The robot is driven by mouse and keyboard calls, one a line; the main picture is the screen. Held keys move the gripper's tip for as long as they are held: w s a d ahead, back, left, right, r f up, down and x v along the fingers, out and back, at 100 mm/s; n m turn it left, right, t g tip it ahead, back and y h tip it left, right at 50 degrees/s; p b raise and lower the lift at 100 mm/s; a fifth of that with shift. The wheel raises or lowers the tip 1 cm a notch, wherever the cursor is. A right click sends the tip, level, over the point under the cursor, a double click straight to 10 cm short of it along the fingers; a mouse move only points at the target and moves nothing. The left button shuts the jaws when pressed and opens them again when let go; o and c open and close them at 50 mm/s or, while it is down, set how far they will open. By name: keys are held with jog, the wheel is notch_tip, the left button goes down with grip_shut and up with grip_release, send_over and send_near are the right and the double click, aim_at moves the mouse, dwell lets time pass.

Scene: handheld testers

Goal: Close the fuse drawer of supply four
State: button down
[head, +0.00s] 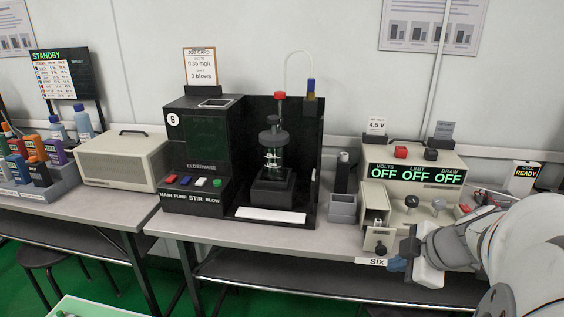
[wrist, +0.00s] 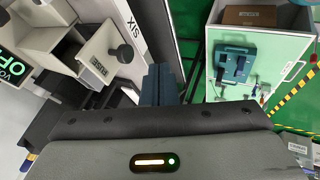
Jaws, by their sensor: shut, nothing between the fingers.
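The beige power supply (head: 415,172) stands at the right of the bench, its displays reading OFF. The tag on the bench edge below it reads SIX (head: 372,261); I see no tag reading four. Its fuse drawer (head: 380,241) juts out of the lower left front, open, with a dark round knob. In the wrist view the drawer (wrist: 96,66) shows a FUSE label. My gripper (head: 398,264) has blue fingertips, shut and empty, just in front and right of the drawer at bench-edge height. In the wrist view the fingers (wrist: 161,84) are beside the drawer, apparently apart from it.
A grey open bin (head: 342,208) stands left of the supply. A black unit numbered 6 (head: 205,150) with a glass bottle is further left. In the wrist view a light-topped cart (wrist: 255,75) with a teal device stands off the bench. Green floor lies between.

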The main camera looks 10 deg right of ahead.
aim_at(378, 233)
jog(key=w, duration=0.1)
jog(key=w+f, duration=0.1)
jog(key=w, duration=0.3)
jog(key=shift+d+f, duration=0.3)
jog(key=shift+f, duration=0.1)
